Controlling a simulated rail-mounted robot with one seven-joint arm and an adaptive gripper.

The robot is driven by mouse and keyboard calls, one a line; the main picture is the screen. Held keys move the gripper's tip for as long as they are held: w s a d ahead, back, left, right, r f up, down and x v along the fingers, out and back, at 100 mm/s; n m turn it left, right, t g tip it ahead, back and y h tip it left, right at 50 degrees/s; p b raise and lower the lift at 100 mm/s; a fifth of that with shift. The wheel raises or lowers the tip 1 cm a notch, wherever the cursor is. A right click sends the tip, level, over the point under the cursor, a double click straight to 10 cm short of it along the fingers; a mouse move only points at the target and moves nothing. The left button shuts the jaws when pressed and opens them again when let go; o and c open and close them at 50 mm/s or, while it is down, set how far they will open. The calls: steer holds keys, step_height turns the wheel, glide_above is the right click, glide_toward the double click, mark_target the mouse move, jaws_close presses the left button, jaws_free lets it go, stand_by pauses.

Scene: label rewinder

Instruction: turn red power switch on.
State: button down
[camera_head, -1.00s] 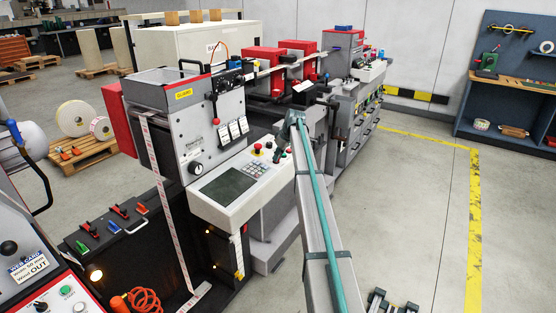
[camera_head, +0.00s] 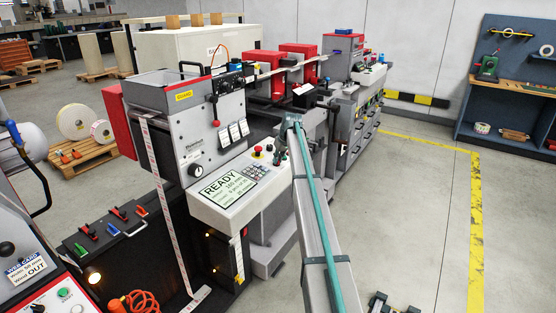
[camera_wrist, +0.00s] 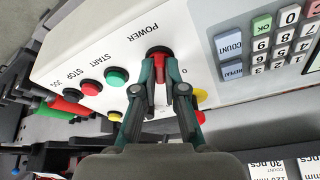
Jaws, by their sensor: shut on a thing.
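The red power switch (camera_wrist: 159,52) sits on the white control panel (camera_wrist: 95,50) under the word POWER in the wrist view. My gripper (camera_wrist: 160,80) is shut on the red power switch, one finger on each side of it. A "0" mark shows beside the switch. In the head view the display (camera_head: 228,187) on the panel is lit and reads READY. There my own arm and gripper hide the switch.
Green START (camera_wrist: 117,77), red STOP (camera_wrist: 91,87) and yellow (camera_wrist: 200,95) buttons sit close to my fingers. A keypad (camera_wrist: 285,38) lies to the right. Open floor (camera_head: 410,210) lies right of the machine.

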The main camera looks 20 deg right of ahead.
steer(key=c, duration=1.2)
jaws_free()
steer(key=shift+c, duration=0.2)
steer(key=shift+r, duration=0.1)
steer(key=v, duration=1.2)
